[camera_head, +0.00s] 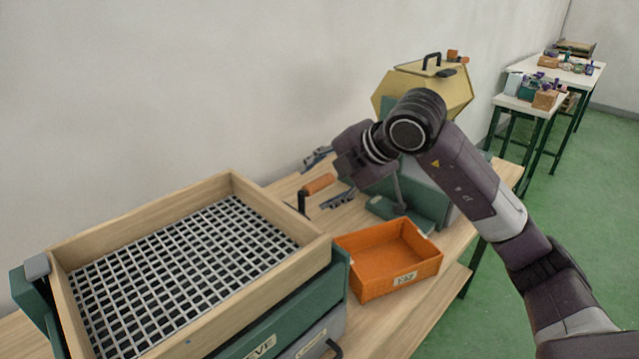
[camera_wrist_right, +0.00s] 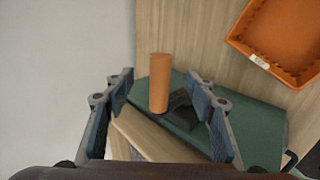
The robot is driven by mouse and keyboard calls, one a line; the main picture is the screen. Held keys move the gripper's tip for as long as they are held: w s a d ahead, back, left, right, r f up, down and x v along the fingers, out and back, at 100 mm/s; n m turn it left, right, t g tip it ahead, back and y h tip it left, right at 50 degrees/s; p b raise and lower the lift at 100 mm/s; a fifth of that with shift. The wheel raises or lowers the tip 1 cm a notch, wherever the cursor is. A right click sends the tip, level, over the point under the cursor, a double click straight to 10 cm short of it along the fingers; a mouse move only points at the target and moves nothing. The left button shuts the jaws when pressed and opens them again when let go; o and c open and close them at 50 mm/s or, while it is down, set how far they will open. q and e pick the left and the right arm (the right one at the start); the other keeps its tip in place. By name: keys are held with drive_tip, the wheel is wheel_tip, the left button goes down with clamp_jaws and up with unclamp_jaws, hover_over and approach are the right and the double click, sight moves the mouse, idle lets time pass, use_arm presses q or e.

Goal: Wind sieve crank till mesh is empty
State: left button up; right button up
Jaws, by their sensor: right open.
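The sieve is a wooden frame (camera_head: 285,218) around a grey wire mesh (camera_head: 185,265), on a green base at the left in the head view. No pieces show on the mesh. The crank's orange handle (camera_head: 318,184) stands on a dark arm behind the sieve's right corner. It also shows as an orange cylinder in the right wrist view (camera_wrist_right: 158,84). My right gripper (camera_head: 328,180) is open, its fingers on either side of the handle. In the wrist view the handle appears between the fingertips (camera_wrist_right: 160,92), with gaps on both sides. My left gripper is out of view.
An orange bin (camera_head: 372,285) with a label stands right of the sieve on the wooden bench (camera_head: 400,325). A yellow many-sided drum (camera_head: 455,95) on a green stand is behind my right arm. White tables (camera_head: 535,105) with small objects stand farther back.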

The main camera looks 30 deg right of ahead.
drive_tip(key=p+v, duration=0.1)
drive_tip(key=v, duration=0.6)
drive_tip(key=shift+s+r+p, duration=0.25)
drive_tip(key=shift+p, duration=0.1)
drive_tip(key=shift+d, duration=0.15)
